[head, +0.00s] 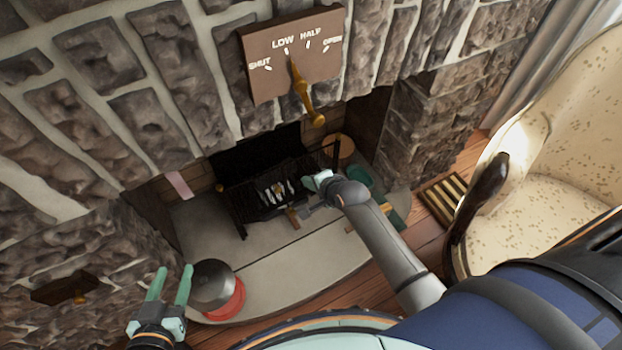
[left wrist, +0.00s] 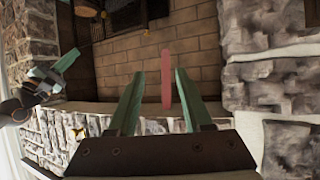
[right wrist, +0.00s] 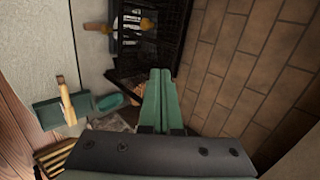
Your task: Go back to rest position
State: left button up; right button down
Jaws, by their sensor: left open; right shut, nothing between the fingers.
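My left gripper (head: 169,284) is at the lower left of the head view, its green fingers apart and empty. In the left wrist view its fingers (left wrist: 152,88) are spread, with a pink strip (left wrist: 166,78) showing between them, farther off. My right gripper (head: 314,184) is in front of the fireplace opening near the black grate. In the right wrist view its fingers (right wrist: 160,85) are together with nothing between them. The damper plate (head: 290,52) on the stone wall reads SHUT, LOW, HALF, OPEN, and its brass lever (head: 304,97) has its upper end near LOW.
The black grate (head: 240,205) stands in the fireplace. A dark pot on a red base (head: 228,303) is beside my left gripper. A patterned armchair (head: 560,120) is at right. A green box (right wrist: 47,112) with a wooden-handled brush is on the hearth. The hearth's middle is clear.

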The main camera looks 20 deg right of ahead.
pick_arm(q)
jog(key=shift+s+f+g, duration=0.4)
jog(key=shift+s+f, duration=0.15)
jog(key=shift+f, duration=0.25)
jog(key=shift+s+f+g, duration=0.4)
jog(key=shift+s+f, duration=0.15)
jog(key=shift+f, duration=0.25)
pick_arm(e)
jog(key=shift+s+r, duration=0.45)
jog(key=shift+s, duration=0.05)
pick_arm(q)
jog(key=shift+d, duration=0.1)
